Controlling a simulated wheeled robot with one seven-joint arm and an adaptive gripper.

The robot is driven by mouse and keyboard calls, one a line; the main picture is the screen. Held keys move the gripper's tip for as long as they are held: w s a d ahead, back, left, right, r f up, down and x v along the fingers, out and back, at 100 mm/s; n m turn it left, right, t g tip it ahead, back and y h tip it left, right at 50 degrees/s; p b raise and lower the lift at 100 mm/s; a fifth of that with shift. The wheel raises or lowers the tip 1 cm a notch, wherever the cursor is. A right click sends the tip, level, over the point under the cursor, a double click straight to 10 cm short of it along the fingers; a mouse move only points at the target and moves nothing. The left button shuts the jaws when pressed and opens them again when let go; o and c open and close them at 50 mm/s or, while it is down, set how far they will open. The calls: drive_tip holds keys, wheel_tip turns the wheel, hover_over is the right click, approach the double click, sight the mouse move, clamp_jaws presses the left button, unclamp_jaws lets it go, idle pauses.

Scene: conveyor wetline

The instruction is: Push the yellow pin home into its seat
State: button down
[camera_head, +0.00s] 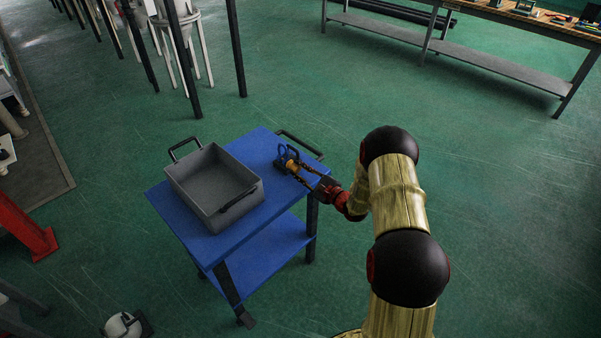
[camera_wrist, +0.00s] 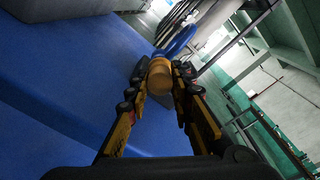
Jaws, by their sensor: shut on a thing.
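The yellow pin (camera_wrist: 159,78) shows in the wrist view as a rounded yellow end between my fingertips. My gripper (camera_wrist: 158,92) is shut on it, one finger on each side. In the head view the yellow pin (camera_head: 292,166) is a small spot at the tips of my gripper (camera_head: 296,170). A dark blue piece with a loop (camera_head: 284,154) stands on the blue cart just beyond the pin; part of it shows in the wrist view (camera_wrist: 178,42). The pin's far end and its seat are hidden, so I cannot tell how deep it sits.
The blue cart (camera_head: 185,209) has a black handle (camera_head: 300,144) close to my gripper. A grey open bin (camera_head: 210,178), empty, takes up the cart's left part. A workbench (camera_head: 490,65) stands at the back right. The green floor around the cart is mostly clear.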

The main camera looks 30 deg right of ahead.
drive_tip(key=shift+w+a, duration=0.15)
drive_tip(key=shift+w, duration=0.3)
drive_tip(key=c, duration=1.5)
unclamp_jaws()
drive_tip(key=shift+s, duration=0.1)
drive_tip(key=v, duration=1.2)
